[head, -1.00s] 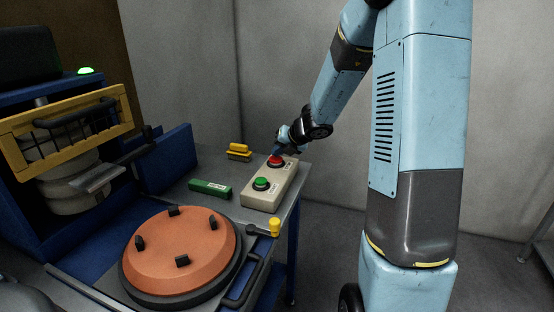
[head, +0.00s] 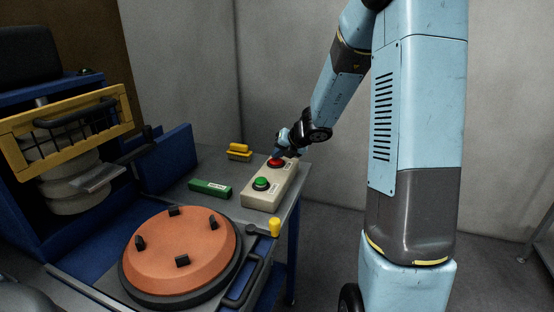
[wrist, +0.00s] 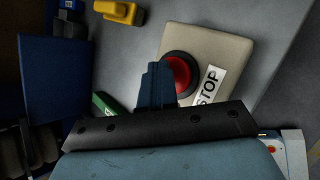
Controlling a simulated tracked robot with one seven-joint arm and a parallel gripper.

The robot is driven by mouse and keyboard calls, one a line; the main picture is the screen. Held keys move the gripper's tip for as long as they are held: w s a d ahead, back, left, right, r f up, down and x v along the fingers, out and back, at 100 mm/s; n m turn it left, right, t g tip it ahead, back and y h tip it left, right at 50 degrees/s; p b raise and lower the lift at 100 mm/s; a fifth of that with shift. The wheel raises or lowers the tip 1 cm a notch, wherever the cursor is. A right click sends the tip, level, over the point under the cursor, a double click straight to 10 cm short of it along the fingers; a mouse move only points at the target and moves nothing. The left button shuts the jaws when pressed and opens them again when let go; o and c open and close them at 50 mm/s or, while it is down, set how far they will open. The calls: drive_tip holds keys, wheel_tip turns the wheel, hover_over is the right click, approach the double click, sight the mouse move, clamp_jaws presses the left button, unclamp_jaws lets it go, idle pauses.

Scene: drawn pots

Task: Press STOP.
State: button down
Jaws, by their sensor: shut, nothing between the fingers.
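The red button (head: 276,163) sits at the far end of a beige control box (head: 264,202) on the grey bench. A white STOP label (wrist: 208,86) lies beside the red button in the wrist view (wrist: 184,74). A green button (head: 261,184) sits at the near end of the box. My gripper (head: 277,155) is shut and points down at the red button. In the wrist view the shut fingers (wrist: 157,72) overlap the button's left edge. They look to be on it, but the contact point is hidden.
A green labelled block (head: 209,188) lies left of the box, and yellow blocks (head: 239,151) lie behind. An orange disc (head: 185,248) with black lugs fills the near bench. A yellow-framed guard (head: 70,130) stands left. An unlit lamp (head: 86,72) sits above it.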

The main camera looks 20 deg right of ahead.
sight(278, 161)
drive_tip(key=shift+r, duration=1.05)
drive_tip(key=shift+r, duration=2.5)
